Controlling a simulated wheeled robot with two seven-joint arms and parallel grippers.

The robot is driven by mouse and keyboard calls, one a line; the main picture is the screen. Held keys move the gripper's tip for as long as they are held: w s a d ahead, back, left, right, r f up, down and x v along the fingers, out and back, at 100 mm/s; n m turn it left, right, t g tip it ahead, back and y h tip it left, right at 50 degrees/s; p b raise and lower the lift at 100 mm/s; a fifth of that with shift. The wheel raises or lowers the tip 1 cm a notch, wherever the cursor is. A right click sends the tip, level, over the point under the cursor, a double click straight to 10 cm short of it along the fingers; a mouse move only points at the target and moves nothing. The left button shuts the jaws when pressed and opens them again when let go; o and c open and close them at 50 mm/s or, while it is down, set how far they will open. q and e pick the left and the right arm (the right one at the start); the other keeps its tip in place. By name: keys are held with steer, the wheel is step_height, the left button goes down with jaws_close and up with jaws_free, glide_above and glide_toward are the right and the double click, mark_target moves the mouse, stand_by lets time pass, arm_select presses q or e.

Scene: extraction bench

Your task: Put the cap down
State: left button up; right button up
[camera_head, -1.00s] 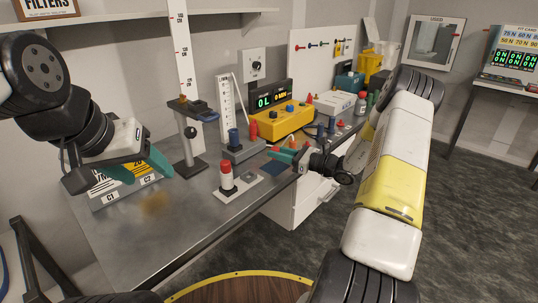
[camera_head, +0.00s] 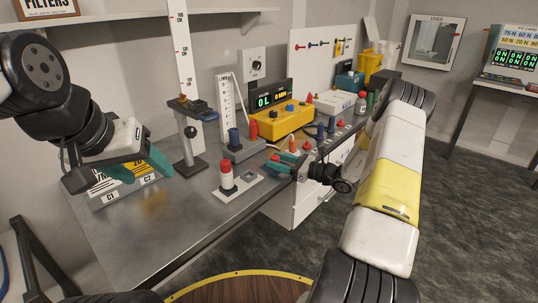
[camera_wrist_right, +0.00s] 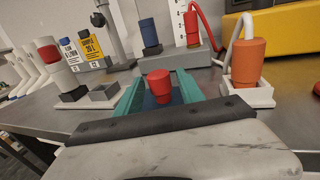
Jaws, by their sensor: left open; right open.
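The red cap (camera_wrist_right: 159,86) stands between the teal fingers of my right gripper (camera_wrist_right: 161,95) in the right wrist view. A dark blue surface shows below and around it, and its underside is hard to see. In the head view my right gripper (camera_head: 277,167) is low over the bench's right edge, with a bit of red at its fingertips. Its fingers are open, with the cap between them. My left gripper (camera_head: 135,172) is open and empty above the left part of the bench.
A white holder with a red-topped cylinder (camera_head: 226,174) stands left of my right gripper. An orange cylinder (camera_wrist_right: 247,62) on a white stand is close on its right in the wrist view. A yellow meter (camera_head: 285,120) stands behind. The front-left bench top (camera_head: 150,240) is clear.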

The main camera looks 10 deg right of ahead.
steer(key=shift+d+r, duration=0.15)
steer(key=shift+d, duration=0.05)
steer(key=v, duration=1.1)
steer(key=s+a+r+n+g+h, duration=0.4)
steer(key=s+a+r+n+g, duration=0.5)
steer(key=s+a+r+n, duration=0.4)
steer(key=s+r+n+t+h, duration=0.4)
steer(key=s+r+n+h, duration=0.4)
steer(key=s+r+n, duration=0.3)
steer(key=s+n, duration=0.2)
steer(key=s, duration=0.2)
